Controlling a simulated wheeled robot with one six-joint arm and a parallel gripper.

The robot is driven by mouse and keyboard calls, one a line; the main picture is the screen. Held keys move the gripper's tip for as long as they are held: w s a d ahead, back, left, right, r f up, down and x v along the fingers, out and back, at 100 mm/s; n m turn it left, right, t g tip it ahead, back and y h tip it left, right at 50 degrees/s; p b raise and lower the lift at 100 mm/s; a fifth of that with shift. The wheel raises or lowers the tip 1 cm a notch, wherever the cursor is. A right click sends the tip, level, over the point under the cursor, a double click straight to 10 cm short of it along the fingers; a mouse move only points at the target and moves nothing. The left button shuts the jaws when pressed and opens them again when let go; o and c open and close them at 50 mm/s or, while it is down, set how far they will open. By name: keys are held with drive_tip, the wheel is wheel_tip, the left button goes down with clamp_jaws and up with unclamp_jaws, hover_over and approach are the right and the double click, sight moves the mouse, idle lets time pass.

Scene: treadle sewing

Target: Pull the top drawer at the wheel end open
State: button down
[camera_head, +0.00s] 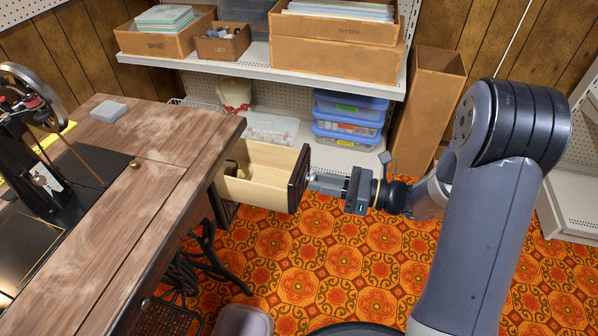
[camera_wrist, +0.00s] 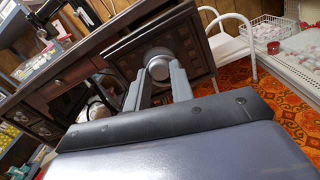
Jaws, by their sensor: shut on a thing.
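The top drawer (camera_head: 262,190) sticks out from the right end of the wooden sewing table, its pale inside showing. Something small and brownish lies inside near the back; I cannot tell what it is. The drawer's dark carved front (camera_wrist: 197,42) fills the top middle of the wrist view, with a round metal knob (camera_wrist: 159,62) on it. My gripper (camera_head: 313,181) is at the drawer front. Its two fingers are shut on the knob, one on each side, in the wrist view (camera_wrist: 157,82). The fingers hide part of the knob in the head view.
The sewing machine (camera_head: 28,110) with its spoked wheel stands on the tabletop (camera_head: 150,150) at left, near a grey block (camera_head: 112,112). A shelf (camera_head: 250,72) with boxes and blue bins (camera_head: 350,118) is behind the drawer. Patterned orange floor (camera_head: 330,250) is clear below the drawer.

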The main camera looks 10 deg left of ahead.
drive_tip(key=shift+s+d, duration=0.1)
drive_tip(key=shift+d, duration=1.15)
drive_tip(key=c, duration=1.2)
unclamp_jaws()
drive_tip(key=shift+c, duration=0.2)
drive_tip(key=d+p, duration=0.2)
drive_tip(key=d, duration=0.8)
drive_tip(key=shift+s+d+p, duration=0.35)
drive_tip(key=shift+s+d, duration=0.05)
drive_tip(key=shift+s, duration=0.05)
drive_tip(key=shift+a, duration=0.1)
drive_tip(key=w+a+b, duration=0.1)
drive_tip(key=a+b, duration=0.1)
drive_tip(key=a, duration=0.9)
drive_tip(key=shift+a, duration=0.15)
